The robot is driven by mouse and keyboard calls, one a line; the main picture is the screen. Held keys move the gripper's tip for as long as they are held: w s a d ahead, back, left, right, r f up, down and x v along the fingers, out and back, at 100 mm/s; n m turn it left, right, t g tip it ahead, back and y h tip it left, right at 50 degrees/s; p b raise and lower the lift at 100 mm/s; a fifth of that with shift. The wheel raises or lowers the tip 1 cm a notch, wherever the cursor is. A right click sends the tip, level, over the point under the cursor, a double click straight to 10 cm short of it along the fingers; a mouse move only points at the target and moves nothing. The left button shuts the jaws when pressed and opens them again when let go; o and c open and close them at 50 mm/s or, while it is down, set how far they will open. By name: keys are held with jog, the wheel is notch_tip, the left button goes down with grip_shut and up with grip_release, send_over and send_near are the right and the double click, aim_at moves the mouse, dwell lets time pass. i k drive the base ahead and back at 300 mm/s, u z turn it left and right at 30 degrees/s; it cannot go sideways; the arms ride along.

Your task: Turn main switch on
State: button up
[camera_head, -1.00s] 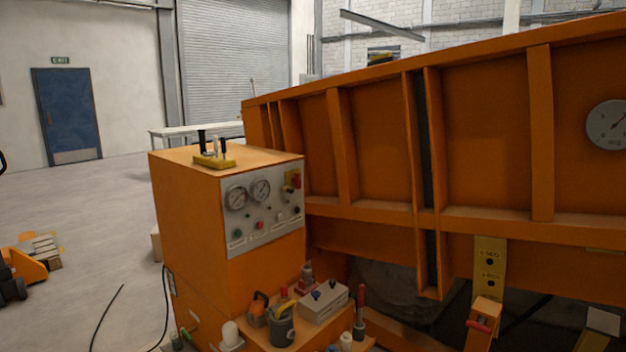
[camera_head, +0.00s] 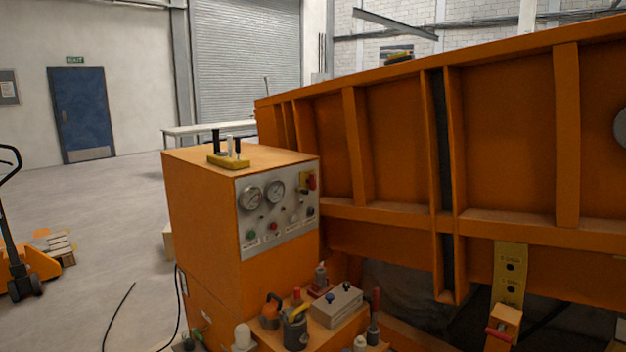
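The orange control cabinet (camera_head: 198,220) stands left of the middle in the head view. Its grey control panel (camera_head: 268,238) faces front right and carries two round gauges, small coloured buttons and lamps. A red switch on a yellow plate (camera_head: 308,181) sits at the panel's upper right corner and looks like the main switch. Its exact handle position is too small to tell. My gripper is not in the view.
The orange sandbed wall (camera_head: 395,130) fills the right side, close beside the cabinet. A shelf below the panel holds a grey box (camera_head: 337,306) and several tools. A yellow lever block (camera_head: 229,161) sits on top.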

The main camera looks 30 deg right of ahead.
aim_at(312, 180)
jog(key=i, duration=0.9)
